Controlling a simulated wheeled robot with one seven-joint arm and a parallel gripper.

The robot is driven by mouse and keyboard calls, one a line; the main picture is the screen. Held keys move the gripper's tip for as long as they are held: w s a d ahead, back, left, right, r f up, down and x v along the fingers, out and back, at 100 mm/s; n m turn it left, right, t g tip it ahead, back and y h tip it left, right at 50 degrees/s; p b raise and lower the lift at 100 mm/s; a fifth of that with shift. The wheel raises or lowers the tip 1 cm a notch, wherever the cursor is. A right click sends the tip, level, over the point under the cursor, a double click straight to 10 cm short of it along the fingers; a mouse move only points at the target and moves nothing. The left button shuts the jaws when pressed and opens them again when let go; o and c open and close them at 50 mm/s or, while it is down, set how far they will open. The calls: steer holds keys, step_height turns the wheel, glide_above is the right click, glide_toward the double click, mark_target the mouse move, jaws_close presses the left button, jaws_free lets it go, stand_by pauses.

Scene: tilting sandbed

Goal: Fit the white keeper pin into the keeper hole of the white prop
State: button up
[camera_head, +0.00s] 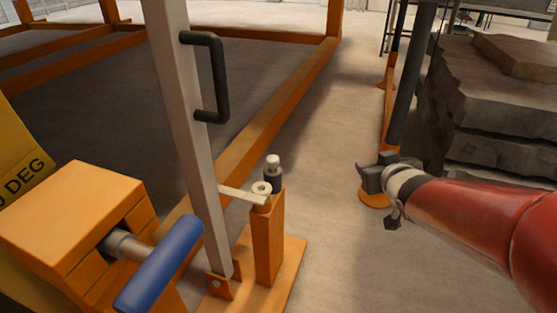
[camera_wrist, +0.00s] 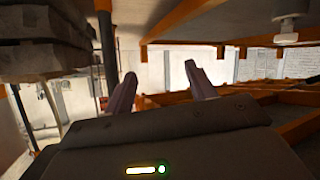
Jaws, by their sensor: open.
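The white prop (camera_head: 186,140) is a pale square post with a black handle (camera_head: 216,75). It leans slightly, its foot at an orange bracket. A pale tab (camera_head: 240,196) runs from it to a ring with a hole (camera_head: 261,188), apparently the keeper hole, above a short orange post (camera_head: 268,240). Just behind the ring stands a small upright piece with a white top and dark collar, apparently the keeper pin (camera_head: 273,161). My gripper (camera_head: 362,178) is open and empty, to the right of the pin and apart from it. Its spread fingers show in the wrist view (camera_wrist: 160,88).
A blue-gripped crank (camera_head: 160,265) on an orange block (camera_head: 75,215) stands at left. Orange frame beams (camera_head: 285,110) run behind the prop. Stacked stone slabs (camera_head: 490,100) and a dark post (camera_head: 412,75) stand at right. Bare floor (camera_head: 325,150) lies between pin and gripper.

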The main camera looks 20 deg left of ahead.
steer(key=w+a+f+n+y, duration=0.25)
steer(key=a+y, duration=0.35)
steer(key=a, duration=0.4)
steer(key=n+g+y+p, duration=0.1)
steer(key=n+g+y, duration=0.3)
steer(key=n+y, duration=0.15)
glide_toward(267, 167)
steer(key=a+r, duration=0.1)
steer(key=w+a+r+y, duration=0.1)
steer(key=r, duration=0.1)
steer(key=shift+w+a+m, duration=0.1)
steer(key=shift+w+m, duration=0.05)
steer(key=shift+m, duration=0.25)
steer(key=x, duration=0.7)
steer(key=shift+w+a+b, duration=0.1)
steer(key=shift+w+b, duration=0.05)
steer(key=shift+b, duration=0.2)
steer(key=c, duration=1.1)
steer(key=shift+r, duration=0.1)
